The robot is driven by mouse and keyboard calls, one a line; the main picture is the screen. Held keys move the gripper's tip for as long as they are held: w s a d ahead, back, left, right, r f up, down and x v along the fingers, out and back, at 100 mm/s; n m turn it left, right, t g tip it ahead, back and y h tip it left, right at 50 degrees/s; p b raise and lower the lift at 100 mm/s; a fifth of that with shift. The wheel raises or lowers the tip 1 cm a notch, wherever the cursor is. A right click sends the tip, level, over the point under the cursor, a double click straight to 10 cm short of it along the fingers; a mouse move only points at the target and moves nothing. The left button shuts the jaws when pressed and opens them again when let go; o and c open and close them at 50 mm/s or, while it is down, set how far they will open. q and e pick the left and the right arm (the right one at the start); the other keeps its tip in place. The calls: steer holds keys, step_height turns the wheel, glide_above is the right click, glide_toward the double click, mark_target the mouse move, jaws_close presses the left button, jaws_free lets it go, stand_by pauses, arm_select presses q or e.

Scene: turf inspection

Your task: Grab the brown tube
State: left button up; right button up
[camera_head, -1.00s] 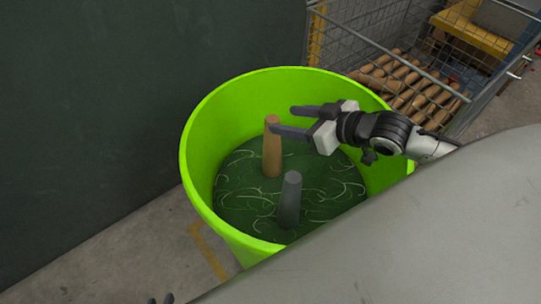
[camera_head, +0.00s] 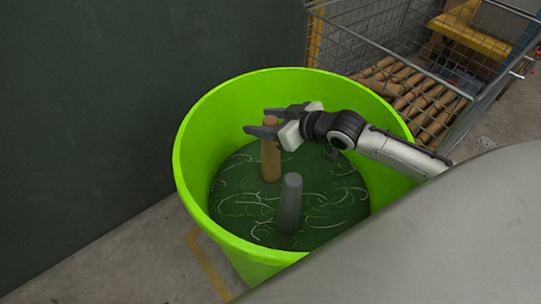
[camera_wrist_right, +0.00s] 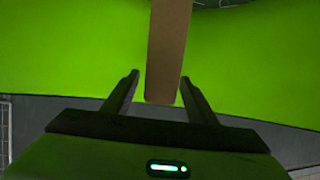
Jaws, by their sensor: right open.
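The brown tube (camera_head: 271,160) stands upright in the green bin (camera_head: 190,150), on its dark green floor. My right gripper (camera_head: 256,121) is open, with its fingers on either side of the tube's upper end in the head view. In the right wrist view the tube (camera_wrist_right: 167,50) comes down from the top of the picture. Its end lies between the two open fingertips of my right gripper (camera_wrist_right: 160,83), with a gap visible on the left side. My left gripper is not in view.
A grey tube (camera_head: 290,205) stands upright in the bin, nearer and to the right of the brown one. Pale curly strands lie on the bin floor. The bin's rim surrounds my right gripper. A wire cage (camera_head: 350,50) with several brown tubes stands behind on the right.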

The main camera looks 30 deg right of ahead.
steer(key=shift+w+a+f, duration=0.2)
steer(key=shift+w+f, duration=0.15)
steer(key=shift+w, duration=0.2)
jaws_close()
